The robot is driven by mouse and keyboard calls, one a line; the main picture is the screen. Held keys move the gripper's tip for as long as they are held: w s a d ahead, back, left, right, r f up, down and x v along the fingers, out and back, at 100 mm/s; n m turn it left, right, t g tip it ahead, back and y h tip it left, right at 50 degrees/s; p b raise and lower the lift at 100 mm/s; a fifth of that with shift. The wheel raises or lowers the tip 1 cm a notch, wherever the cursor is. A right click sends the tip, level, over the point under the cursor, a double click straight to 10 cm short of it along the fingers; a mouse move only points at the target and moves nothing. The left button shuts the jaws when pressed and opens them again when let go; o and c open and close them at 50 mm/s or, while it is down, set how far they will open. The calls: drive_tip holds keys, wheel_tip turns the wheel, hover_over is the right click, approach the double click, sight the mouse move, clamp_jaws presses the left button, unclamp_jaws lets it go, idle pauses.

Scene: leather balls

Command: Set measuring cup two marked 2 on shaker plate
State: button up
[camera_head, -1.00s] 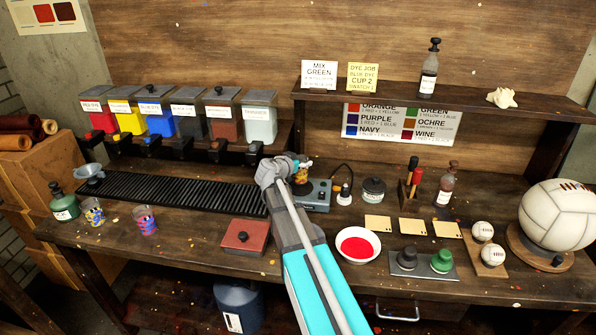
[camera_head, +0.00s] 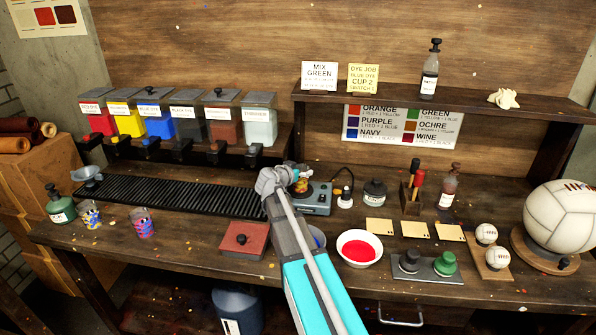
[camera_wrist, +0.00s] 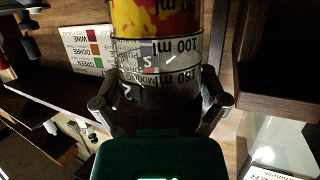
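Measuring cup two (camera_wrist: 155,55), clear with red and yellow splashes and a "2" mark, fills the upper middle of the wrist view. My gripper (camera_wrist: 160,100) has one finger on each side of it and is shut on it. In the head view the small cup (camera_head: 302,186) shows just right of my gripper (camera_head: 289,180). The shaker, a grey box (camera_head: 316,204) with a dial, is below the cup. The cup is over or at the shaker's plate; my arm partly hides this, and I cannot tell whether they touch.
Two other splashed cups (camera_head: 90,213) (camera_head: 142,223) stand at the left. A white bowl of red dye (camera_head: 359,249) is right of my arm. A dark jar (camera_head: 374,193) and a small white bottle (camera_head: 345,198) stand right of the shaker. A red lidded box (camera_head: 244,240) lies left.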

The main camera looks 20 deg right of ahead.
drive_tip(key=shift+r, duration=0.15)
idle(0.3)
drive_tip(key=shift+r, duration=0.1)
drive_tip(key=p+v, duration=0.3)
drive_tip(key=v, duration=0.9)
drive_tip(key=shift+p, duration=0.4)
